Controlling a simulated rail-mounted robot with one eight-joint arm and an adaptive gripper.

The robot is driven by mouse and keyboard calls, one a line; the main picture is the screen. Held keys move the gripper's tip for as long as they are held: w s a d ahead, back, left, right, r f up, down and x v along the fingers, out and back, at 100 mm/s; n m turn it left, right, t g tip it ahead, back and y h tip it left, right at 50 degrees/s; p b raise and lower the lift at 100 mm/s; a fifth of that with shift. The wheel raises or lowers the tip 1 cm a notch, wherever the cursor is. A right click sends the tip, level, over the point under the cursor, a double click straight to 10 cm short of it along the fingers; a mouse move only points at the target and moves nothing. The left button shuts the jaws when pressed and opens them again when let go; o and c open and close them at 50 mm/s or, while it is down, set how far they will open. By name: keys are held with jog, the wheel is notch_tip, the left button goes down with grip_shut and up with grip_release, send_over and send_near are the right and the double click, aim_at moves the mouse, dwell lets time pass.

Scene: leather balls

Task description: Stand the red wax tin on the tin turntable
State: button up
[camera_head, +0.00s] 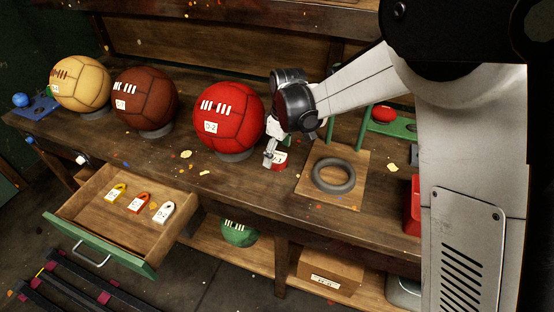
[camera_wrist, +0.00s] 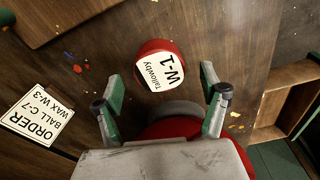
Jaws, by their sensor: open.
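The red wax tin (camera_head: 280,160) stands on the bench in front of the red ball. In the wrist view, the fingertips (camera_wrist: 160,78) lie on either side of the tin's near part, with gaps showing, so the tin is not clasped. I cannot clearly identify the tin turntable; a dark grey ring (camera_head: 333,175) lies on a wooden board to the tin's right.
The red ball (camera_head: 230,118) stands close left of my gripper, with brown (camera_head: 145,100) and tan (camera_head: 80,84) balls farther left. A green rack (camera_head: 390,124) stands at right. An open drawer (camera_head: 125,212) juts out front left. An order card (camera_wrist: 38,117) reads "BALL C-7, WAX W-3".

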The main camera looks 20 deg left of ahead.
jog(key=shift+a+f, duration=0.1)
jog(key=shift+f, duration=1.15)
jog(key=shift+c, duration=0.5)
jog(key=c, duration=1.4)
jog(key=shift+o, duration=0.2)
jog(key=shift+r, duration=0.1)
